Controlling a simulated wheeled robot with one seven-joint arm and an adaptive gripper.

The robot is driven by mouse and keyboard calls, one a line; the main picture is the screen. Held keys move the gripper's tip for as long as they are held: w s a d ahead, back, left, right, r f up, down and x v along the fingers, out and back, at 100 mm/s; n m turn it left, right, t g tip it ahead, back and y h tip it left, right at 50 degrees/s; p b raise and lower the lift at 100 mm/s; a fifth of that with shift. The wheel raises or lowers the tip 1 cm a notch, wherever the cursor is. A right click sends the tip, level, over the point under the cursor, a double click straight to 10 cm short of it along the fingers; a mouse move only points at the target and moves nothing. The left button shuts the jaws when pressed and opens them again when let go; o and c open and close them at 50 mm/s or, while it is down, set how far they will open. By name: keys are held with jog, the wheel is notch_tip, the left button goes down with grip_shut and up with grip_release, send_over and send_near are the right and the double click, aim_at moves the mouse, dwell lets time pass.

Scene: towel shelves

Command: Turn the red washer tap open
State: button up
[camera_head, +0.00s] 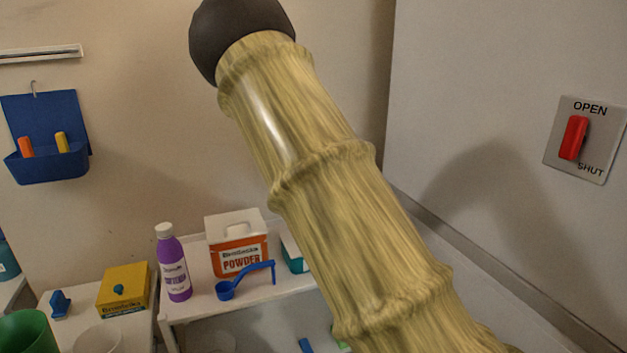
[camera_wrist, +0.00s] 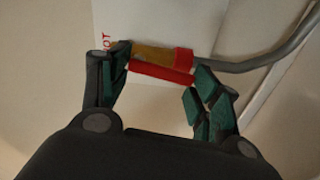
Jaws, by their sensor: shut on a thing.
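In the wrist view a red tap handle (camera_wrist: 160,72) lies crosswise between the green-padded fingers of my gripper (camera_wrist: 159,68), which is shut on it. The handle runs nearly parallel to a brass tap body (camera_wrist: 155,53) just behind it. A red collar (camera_wrist: 183,57) joins the brass body to a grey hose (camera_wrist: 255,62) curving up to the right. Red lettering, partly hidden, shows on the pale plate (camera_wrist: 155,20) behind. My gripper and this tap are not visible in the head view.
In the head view a wall plate (camera_head: 603,145) marked OPEN and SHUT carries a red lever (camera_head: 573,137). A shelf (camera_head: 205,310) holds a purple bottle (camera_head: 174,265), a powder box (camera_head: 238,250) and a blue scoop (camera_head: 245,279). My arm blocks the middle.

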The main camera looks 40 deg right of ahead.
jog(key=shift+d+f+n+b, duration=0.1)
jog(key=shift+f+n+b, duration=0.25)
jog(key=shift+n+b, duration=0.35)
jog(key=shift+s, duration=0.1)
jog(key=o, duration=1)
jog(key=shift+w+d+f, duration=0.1)
jog(key=shift+w, duration=0.1)
jog(key=v, duration=1.2)
jog(key=shift+s+r, duration=0.25)
jog(key=shift+r, duration=0.05)
